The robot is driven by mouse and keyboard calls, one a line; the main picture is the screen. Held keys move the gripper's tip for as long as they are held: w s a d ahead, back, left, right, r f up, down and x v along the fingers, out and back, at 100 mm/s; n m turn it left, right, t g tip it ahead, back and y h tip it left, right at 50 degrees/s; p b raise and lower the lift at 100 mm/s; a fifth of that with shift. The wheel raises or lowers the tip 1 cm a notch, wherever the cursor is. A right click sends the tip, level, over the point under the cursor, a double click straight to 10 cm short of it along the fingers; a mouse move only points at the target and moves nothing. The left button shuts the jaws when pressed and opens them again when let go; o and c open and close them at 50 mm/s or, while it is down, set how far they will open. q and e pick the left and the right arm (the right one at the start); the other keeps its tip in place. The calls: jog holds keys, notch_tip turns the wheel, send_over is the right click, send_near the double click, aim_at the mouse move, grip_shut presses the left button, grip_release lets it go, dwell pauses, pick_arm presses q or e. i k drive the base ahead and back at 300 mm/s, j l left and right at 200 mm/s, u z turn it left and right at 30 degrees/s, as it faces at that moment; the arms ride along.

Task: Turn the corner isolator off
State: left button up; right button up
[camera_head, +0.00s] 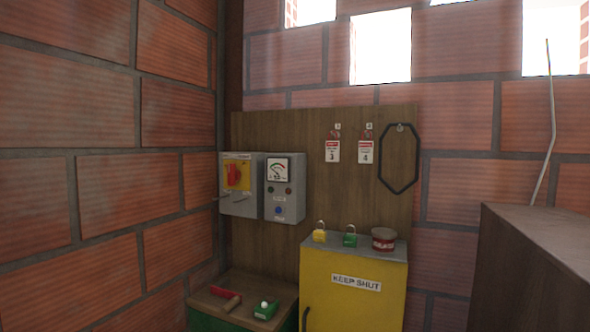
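The corner isolator (236,185) is a grey box on the wooden backboard, close to the brick corner. It has a yellow plate with a red rotary handle (234,175), which looks roughly upright; its exact setting is too small to read. A thin grey lever or rod sticks out at the box's lower left. Neither of my grippers is in view.
A grey meter box (285,188) adjoins the isolator on its right. Below are a low wooden-topped box (235,286) with a red-handled tool and a green item, and a yellow cabinet (350,295) bearing padlocks and a red tin. Tags and a black loop hang on the board. A brown block (535,265) stands at right.

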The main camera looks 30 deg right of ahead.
aim_at(234, 175)
jog(key=i+l+z, duration=0.15)
jog(key=i, duration=0.3)
jog(key=i+l+z, duration=0.15)
jog(key=i, duration=0.35)
jog(key=i+l+z, duration=0.15)
jog(key=i, duration=0.35)
